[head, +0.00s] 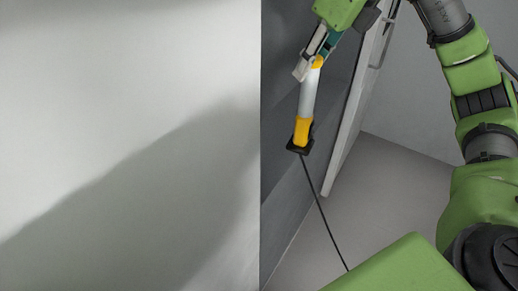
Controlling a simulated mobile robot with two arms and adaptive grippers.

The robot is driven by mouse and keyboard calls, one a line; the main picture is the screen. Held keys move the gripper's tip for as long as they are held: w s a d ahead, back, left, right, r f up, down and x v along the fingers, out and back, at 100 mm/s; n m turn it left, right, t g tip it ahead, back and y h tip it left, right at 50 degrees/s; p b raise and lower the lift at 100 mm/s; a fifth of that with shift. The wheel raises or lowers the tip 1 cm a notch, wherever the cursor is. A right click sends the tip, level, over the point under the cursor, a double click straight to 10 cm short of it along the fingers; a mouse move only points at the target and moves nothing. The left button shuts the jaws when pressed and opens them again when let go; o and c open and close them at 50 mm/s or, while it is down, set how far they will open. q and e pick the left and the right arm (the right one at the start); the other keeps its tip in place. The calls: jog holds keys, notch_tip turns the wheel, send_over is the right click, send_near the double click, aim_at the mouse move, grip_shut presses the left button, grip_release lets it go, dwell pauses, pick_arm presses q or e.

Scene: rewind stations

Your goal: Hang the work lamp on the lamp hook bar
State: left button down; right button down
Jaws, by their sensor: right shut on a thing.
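The work lamp (308,95) is a pale tube with yellow ends and a black foot. It hangs tilted in the upper middle of the head view. A thin dark cord runs down from its foot and passes out of sight behind my green body part. My right gripper (312,56) is shut on the lamp near its upper yellow end. The lamp's top is partly hidden by the gripper. I cannot make out the lamp hook bar. My left gripper is not in view.
A large pale surface (120,110) with a shadow fills the left half. A dark grey panel (285,130) stands behind the lamp. A light door-like panel (350,120) with a handle (384,40) is just right of it. Bare grey floor (380,195) shows below.

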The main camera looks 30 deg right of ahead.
jog(key=shift+s+r, duration=0.1)
jog(key=shift+s, duration=0.05)
jog(key=w+a+f+p, duration=0.3)
jog(key=w+f+p, duration=0.3)
jog(key=w+f, duration=0.6)
jog(key=shift+w+a+f, duration=0.3)
jog(key=shift+w+f, duration=0.05)
jog(key=shift+w, duration=0.45)
jog(key=shift+f, duration=0.1)
jog(key=c, duration=1.6)
grip_release()
jog(key=shift+s, duration=0.1)
jog(key=shift+c, duration=0.2)
jog(key=shift+a+f, duration=0.1)
jog(key=shift+f, duration=0.05)
